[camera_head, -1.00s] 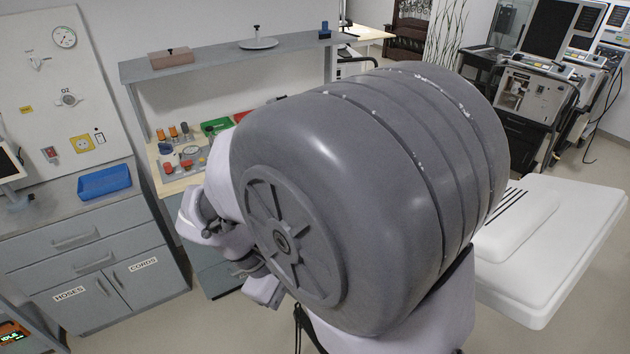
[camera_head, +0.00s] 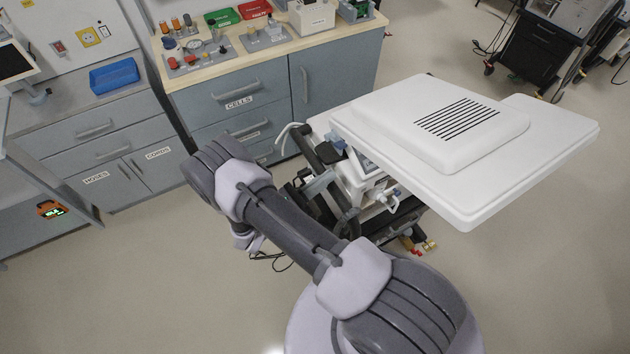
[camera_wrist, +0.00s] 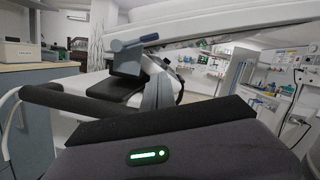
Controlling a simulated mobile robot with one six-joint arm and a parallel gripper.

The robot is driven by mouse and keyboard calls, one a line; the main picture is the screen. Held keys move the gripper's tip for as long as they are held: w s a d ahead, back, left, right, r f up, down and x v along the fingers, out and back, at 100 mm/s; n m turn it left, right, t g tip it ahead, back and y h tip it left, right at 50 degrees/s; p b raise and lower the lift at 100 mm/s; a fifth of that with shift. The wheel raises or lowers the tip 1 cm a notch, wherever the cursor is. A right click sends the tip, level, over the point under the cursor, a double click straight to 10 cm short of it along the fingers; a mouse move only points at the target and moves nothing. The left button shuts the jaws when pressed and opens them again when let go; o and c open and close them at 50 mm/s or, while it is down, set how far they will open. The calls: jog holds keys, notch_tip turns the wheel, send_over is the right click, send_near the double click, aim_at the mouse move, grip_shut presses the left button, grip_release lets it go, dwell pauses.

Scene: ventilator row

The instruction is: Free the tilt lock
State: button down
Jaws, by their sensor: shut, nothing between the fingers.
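The ventilator (camera_head: 360,180) stands under a wide white slatted top (camera_head: 480,190), with its dark frame and handle bar (camera_head: 325,165) on the left. In the wrist view, a short lever with a blue-grey grip (camera_wrist: 122,45) sits under the pale panel, beside a grey bracket (camera_wrist: 158,92). It may be the tilt lock; no label shows. My gripper (camera_wrist: 165,120) is shut and empty at the bottom of the wrist view, its dark body lit by a green bar. The lever is beyond it and apart from it.
A black curved handle bar (camera_wrist: 75,102) crosses left of my gripper in the wrist view. A workbench (camera_head: 275,50) with trays and drawers stands behind the ventilator. A blue tray (camera_head: 114,75) lies on the left cabinet. Floor at front left is clear.

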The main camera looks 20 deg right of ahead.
aim_at(340, 149)
jog(key=x, duration=0.4)
jog(key=shift+s, duration=0.1)
jog(key=r, duration=0.1)
jog(key=w+r, duration=0.1)
jog(key=shift+w+a+r+p, duration=0.1)
jog(key=shift+a+r+p, duration=0.05)
jog(key=shift+r+p, duration=0.2)
jog(key=shift+w+r, duration=0.2)
jog(key=shift+r, duration=0.25)
jog(key=shift+w+r+n+t+p, duration=0.15)
jog(key=shift+r+n+t+p, duration=0.15)
jog(key=shift+r+n, duration=0.55)
jog(key=shift+a, duration=0.1)
